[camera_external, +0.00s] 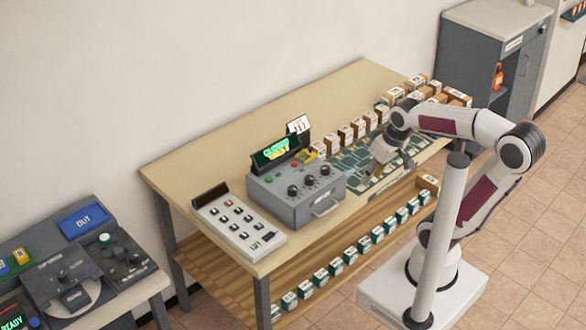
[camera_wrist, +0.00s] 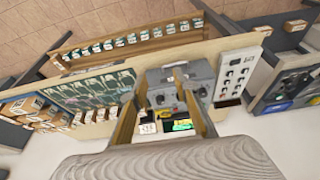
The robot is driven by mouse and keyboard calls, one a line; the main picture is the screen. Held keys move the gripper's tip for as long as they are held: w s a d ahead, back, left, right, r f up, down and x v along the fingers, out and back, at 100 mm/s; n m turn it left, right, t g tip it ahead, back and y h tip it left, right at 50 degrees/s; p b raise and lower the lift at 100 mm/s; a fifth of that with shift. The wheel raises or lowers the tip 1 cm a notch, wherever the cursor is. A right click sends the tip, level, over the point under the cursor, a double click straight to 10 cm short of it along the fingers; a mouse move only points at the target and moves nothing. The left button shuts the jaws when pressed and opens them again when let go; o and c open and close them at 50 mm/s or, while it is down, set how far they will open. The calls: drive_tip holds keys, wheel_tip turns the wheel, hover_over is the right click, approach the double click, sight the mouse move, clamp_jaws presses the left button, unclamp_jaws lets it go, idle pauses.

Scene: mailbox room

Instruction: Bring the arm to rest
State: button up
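My arm (camera_external: 478,150) is bent over the right part of the wooden table (camera_external: 225,145). My gripper (camera_external: 388,166) hangs above the green map-like board (camera_external: 355,160), tilted downward. In the wrist view, the two fingers of my gripper (camera_wrist: 163,92) stand apart with nothing held between them. The grey control box (camera_wrist: 170,75) shows between and beyond the fingers. It also shows in the external view (camera_external: 300,200), left of my gripper, with dark knobs and a lit green and yellow sign (camera_external: 276,152). I cannot tell the exact gap between gripper and board.
A pale keypad panel (camera_external: 238,220) lies left of the control box. Small boxes (camera_external: 345,134) line the table's back and right side. More boxes (camera_external: 350,252) stand on the lower shelf. A grey cabinet (camera_external: 470,60) stands behind at right. The table's back left is clear.

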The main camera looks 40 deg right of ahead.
drive_tip(key=shift+t, duration=0.8)
drive_tip(key=shift+s+a+r, duration=0.1)
drive_tip(key=shift+s+r, duration=0.15)
drive_tip(key=shift+s, duration=0.45)
drive_tip(key=shift+s+a+r, duration=0.15)
drive_tip(key=shift+s+r, duration=0.15)
drive_tip(key=shift+s, duration=0.45)
drive_tip(key=shift+s+a+r, duration=0.1)
drive_tip(key=shift+s+r, duration=0.15)
drive_tip(key=shift+s, duration=0.45)
